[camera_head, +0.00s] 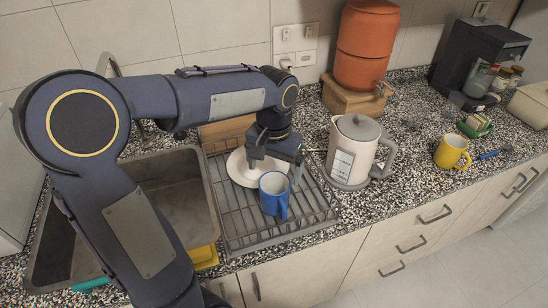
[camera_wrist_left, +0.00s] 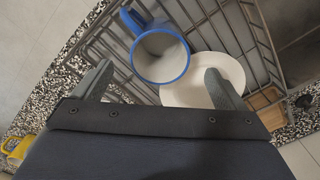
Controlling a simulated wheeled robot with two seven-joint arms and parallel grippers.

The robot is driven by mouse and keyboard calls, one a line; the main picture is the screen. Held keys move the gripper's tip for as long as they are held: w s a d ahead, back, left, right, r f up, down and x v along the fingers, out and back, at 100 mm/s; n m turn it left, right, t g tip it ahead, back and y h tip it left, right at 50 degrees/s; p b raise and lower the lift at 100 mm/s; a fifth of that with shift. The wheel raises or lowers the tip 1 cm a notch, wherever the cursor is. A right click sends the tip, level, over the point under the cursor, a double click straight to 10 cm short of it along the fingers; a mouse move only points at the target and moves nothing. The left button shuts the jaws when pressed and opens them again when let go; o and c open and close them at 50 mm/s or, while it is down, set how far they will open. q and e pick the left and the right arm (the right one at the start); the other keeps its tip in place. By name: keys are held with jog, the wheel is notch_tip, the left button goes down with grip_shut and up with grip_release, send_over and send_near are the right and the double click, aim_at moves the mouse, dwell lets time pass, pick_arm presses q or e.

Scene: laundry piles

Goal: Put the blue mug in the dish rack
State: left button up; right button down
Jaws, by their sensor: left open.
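The blue mug (camera_head: 272,194) is in the dish rack (camera_head: 262,233), in front of a white plate (camera_head: 238,168), its handle toward the front right. It has a white inside and a blue rim; in the left wrist view the mug (camera_wrist_left: 160,57) lies beyond my fingertips, with its mouth toward the camera. The rack's wire bars (camera_wrist_left: 215,28) surround it there. My left gripper (camera_head: 272,170) is open and empty just behind the mug, above the plate; its fingers also show in the left wrist view (camera_wrist_left: 155,82). My right gripper is not in view.
The sink (camera_head: 180,190) is left of the rack, with a yellow cloth (camera_head: 205,256) at its front edge. A white kettle (camera_head: 350,158) stands close on the right. A yellow mug (camera_head: 452,152) and an orange dispenser (camera_head: 366,45) are farther right.

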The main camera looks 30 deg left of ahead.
pick_arm(q)
jog(key=s+d+t+h, duration=0.2)
jog(key=s, duration=0.6)
jog(key=s+d+t+h, duration=0.1)
jog(key=s+d+t, duration=0.1)
jog(key=s, duration=0.7)
jog(key=shift+d+n+t+h, duration=0.2)
jog(key=shift+n+t+h, duration=0.2)
jog(key=shift+t, duration=0.4)
jog(key=shift+c, duration=0.4)
